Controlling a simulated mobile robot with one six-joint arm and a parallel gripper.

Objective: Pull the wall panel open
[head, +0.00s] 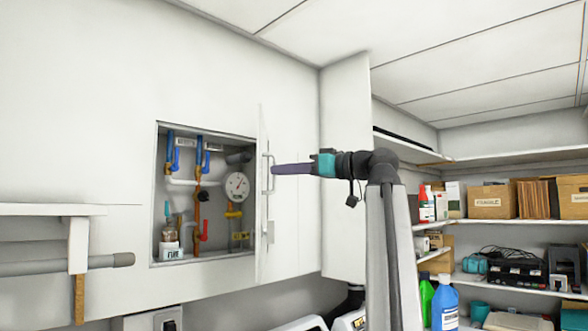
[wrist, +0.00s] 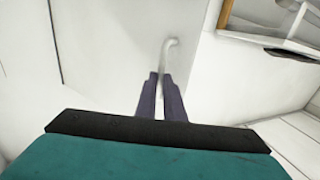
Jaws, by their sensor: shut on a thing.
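The white wall panel (head: 262,220) stands swung out from the wall at the right side of a recess, seen nearly edge-on in the head view. Its bar handle (head: 268,173) sticks out on the right face. My gripper (head: 274,169) reaches in from the right with its purple fingers at the handle. In the wrist view the panel (wrist: 110,50) fills the middle, and the fingers (wrist: 163,78) are shut on the handle (wrist: 165,58), whose curved upper end shows above them. The handle's lower part is hidden by the fingers.
The recess (head: 205,195) holds pipes, valves and a round gauge (head: 237,186). A white column (head: 345,165) stands behind my arm. Shelves with boxes (head: 492,201) and bottles (head: 445,303) are at the right. A wall ledge with a grey rail (head: 65,265) is at the left.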

